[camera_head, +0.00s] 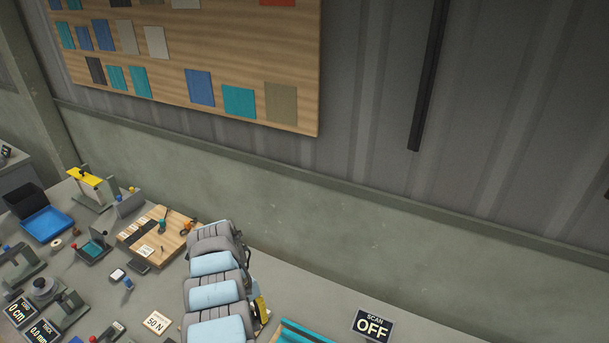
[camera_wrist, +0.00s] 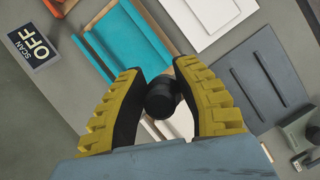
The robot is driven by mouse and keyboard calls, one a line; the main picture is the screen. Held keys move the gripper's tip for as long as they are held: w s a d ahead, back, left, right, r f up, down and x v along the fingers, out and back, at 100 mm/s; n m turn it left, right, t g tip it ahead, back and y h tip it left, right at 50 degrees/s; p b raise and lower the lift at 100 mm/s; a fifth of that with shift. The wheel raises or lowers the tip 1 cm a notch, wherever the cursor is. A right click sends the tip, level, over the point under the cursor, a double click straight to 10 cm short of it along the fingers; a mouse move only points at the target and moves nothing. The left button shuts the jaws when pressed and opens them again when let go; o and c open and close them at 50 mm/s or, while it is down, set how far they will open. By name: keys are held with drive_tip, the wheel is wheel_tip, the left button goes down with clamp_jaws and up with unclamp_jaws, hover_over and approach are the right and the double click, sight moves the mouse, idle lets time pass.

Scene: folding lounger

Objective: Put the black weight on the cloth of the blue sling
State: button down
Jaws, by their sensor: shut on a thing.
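In the wrist view, my gripper (camera_wrist: 160,80) has its two yellow, black-lined fingers closed around the black weight (camera_wrist: 162,100). The weight is a small dark cylinder with a rounded end, held between the fingers above the bench. Part of it is hidden by the fingers. I cannot pick out the blue sling with certainty in either view.
A teal slatted piece (camera_wrist: 125,40) lies below the gripper, beside white panels (camera_wrist: 210,12) and a dark grey tray (camera_wrist: 265,80). A SCAN OFF sign (camera_head: 372,326) stands nearby. A blue tray (camera_head: 47,224), a wooden board (camera_head: 172,228) and several small fixtures crowd the bench's left.

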drive_tip(key=shift+d+r, duration=0.15)
drive_tip(key=shift+r, duration=0.1)
drive_tip(key=shift+w+d+r+m, duration=0.1)
drive_tip(key=shift+d+r+m, duration=0.05)
drive_tip(key=shift+d+m, duration=0.45)
drive_tip(key=shift+d, duration=0.35)
drive_tip(key=shift+d+r+y, duration=0.15)
drive_tip(key=shift+r+y, duration=0.05)
drive_tip(key=shift+y, duration=0.1)
drive_tip(key=shift+d+m, duration=0.1)
drive_tip(key=shift+m, duration=0.2)
drive_tip(key=shift+w+d+r, duration=0.1)
drive_tip(key=shift+d+r, duration=0.05)
drive_tip(key=shift+d, duration=0.15)
drive_tip(key=shift+d, duration=0.2)
drive_tip(key=shift+w+d+r+m+g+p, duration=0.1)
drive_tip(key=shift+d+r+m+g+p, duration=0.25)
drive_tip(key=shift+d+m, duration=0.4)
